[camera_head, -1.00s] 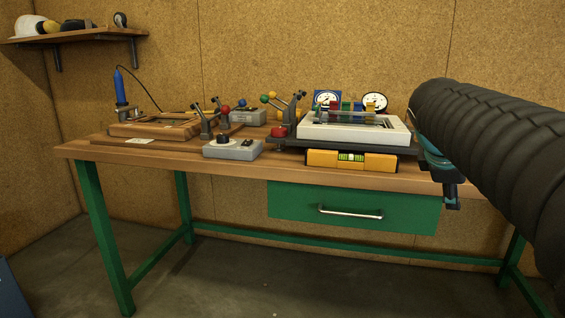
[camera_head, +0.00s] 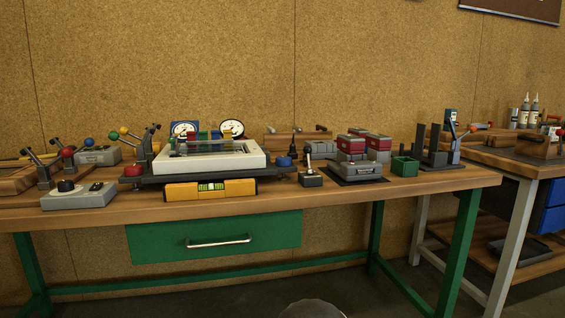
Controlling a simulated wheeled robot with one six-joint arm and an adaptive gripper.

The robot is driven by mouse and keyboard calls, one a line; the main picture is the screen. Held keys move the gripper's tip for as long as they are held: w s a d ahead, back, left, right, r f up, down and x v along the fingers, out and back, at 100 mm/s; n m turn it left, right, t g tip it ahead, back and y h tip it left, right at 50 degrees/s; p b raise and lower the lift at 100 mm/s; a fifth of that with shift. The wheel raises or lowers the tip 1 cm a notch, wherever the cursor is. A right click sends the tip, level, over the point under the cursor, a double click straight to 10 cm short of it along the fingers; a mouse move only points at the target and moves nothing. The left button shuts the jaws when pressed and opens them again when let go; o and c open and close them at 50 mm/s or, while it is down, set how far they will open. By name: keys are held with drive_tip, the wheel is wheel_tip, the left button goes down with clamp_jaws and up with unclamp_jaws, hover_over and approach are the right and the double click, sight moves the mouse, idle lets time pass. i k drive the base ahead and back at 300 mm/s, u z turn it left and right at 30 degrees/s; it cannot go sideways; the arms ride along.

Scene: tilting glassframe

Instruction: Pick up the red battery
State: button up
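Several small red-and-grey blocks that look like batteries stand together on the right half of the workbench. One red-and-grey block (camera_head: 351,144) is at the left of the group. I cannot tell for certain which one is the red battery. My gripper is not in view.
The wooden workbench (camera_head: 330,197) carries a white glass frame (camera_head: 210,160) on a dark base, a yellow spirit level (camera_head: 211,189), a small lever box (camera_head: 311,179) and a green open box (camera_head: 405,166). A second bench (camera_head: 522,167) stands at the right.

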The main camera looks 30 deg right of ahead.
sight(351, 144)
drive_tip(key=k, duration=0.35)
drive_tip(key=z, duration=0.95)
drive_tip(key=i, duration=1.2)
drive_tip(key=z, duration=0.1)
